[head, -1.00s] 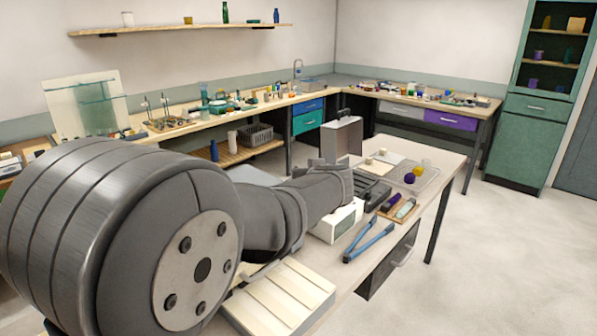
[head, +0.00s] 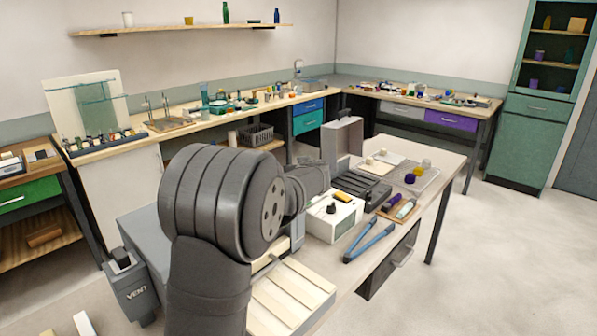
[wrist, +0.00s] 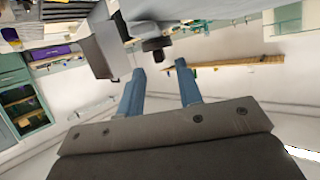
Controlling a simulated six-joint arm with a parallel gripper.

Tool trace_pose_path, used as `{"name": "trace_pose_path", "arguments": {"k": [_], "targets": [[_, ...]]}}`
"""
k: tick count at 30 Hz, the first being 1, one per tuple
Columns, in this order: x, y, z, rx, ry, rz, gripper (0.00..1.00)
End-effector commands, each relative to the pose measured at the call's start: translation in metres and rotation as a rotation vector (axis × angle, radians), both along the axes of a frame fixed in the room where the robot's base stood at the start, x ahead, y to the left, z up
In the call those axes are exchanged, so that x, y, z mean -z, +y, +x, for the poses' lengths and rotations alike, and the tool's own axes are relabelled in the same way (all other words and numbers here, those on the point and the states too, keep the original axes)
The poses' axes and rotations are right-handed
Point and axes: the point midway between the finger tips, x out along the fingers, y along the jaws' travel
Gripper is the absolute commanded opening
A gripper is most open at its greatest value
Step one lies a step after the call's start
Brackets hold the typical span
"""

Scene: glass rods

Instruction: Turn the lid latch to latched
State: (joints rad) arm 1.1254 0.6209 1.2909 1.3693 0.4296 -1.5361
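No part is clearly readable as the lid latch. In the head view a grey case lid (head: 342,142) stands upright behind a dark tray-like base (head: 361,188). A white box (head: 333,225) in front of it carries a small black knob (head: 331,208) and a yellow bar (head: 344,197). In the wrist view, which looks upside down, my gripper (wrist: 160,70) is open and empty, with two blue fingers apart. A dark rounded part (wrist: 153,46) shows beyond the fingertips, beside a grey panel (wrist: 105,45). Contact is not visible.
Blue-handled pliers (head: 369,243) lie at the table's front edge, right of the white box. A slatted cream rack (head: 290,297) lies near my arm. A wire tray (head: 426,180) holds small coloured balls. A grey vent bin (head: 130,284) stands on the left.

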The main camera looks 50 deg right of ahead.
Motion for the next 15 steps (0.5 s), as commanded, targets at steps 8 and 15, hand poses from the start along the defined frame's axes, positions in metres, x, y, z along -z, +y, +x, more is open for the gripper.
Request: {"name": "trace_pose_path", "arguments": {"k": [8,15], "targets": [[0.009,-0.013,0.017,-0.001,0.000,0.000,0.33],[0.009,-0.014,0.018,0.000,0.001,-0.001,0.33]]}}
